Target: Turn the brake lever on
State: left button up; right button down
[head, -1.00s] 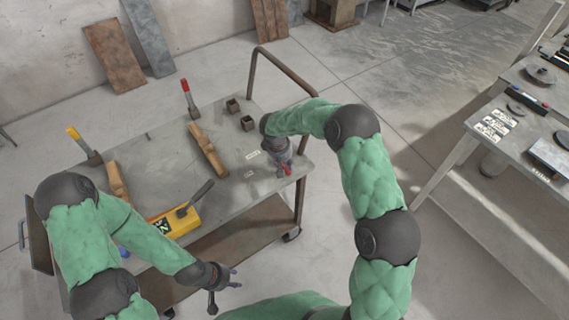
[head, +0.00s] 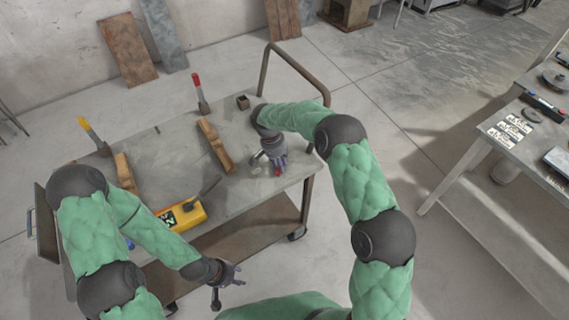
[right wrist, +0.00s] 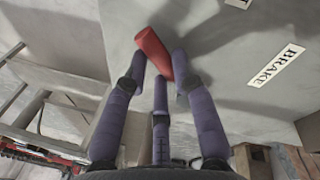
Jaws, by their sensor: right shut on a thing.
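The brake lever's red handle (right wrist: 153,52) shows between the fingers of my right gripper (right wrist: 160,75) in the right wrist view. A "BRAKE" label (right wrist: 275,66) is on the grey surface to its right. In the head view my right gripper (head: 275,160) is low at the right front part of the cart top (head: 262,190), shut on the handle, with a bit of red (head: 277,172) showing below its fingers. The lever's base is hidden. My left gripper (head: 230,277) is open and empty, in front of the cart.
A red-tipped lever (head: 198,92) and a yellow-tipped lever (head: 91,134) stand on the cart's far side. Wooden pieces (head: 216,145) and a yellow box with a dark lever (head: 184,215) lie left of my right gripper. A bent rail (head: 300,72) rises at the cart's right end.

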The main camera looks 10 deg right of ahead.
aim_at(272, 165)
jog(key=m, duration=0.2)
jog(key=w+a+m, duration=0.1)
jog(key=shift+w+a+m+g, duration=0.1)
jog(key=shift+a+m+g, duration=0.2)
jog(key=shift+m, duration=0.1)
jog(key=shift+w+a+m+y+p, duration=0.35)
jog(key=shift+w+m, duration=0.15)
jog(key=shift+m, duration=0.7)
jog(key=shift+w+a+m+y+p, duration=0.3)
jog(key=shift+w+m, duration=0.2)
jog(key=shift+m, duration=0.7)
jog(key=c, duration=1)
grip_release()
jog(key=shift+w, duration=0.1)
notch_tip(272, 165, up, 12)
jog(key=w, duration=0.2)
jog(key=shift+a+f, duration=0.15)
jog(key=shift+a, duration=0.25)
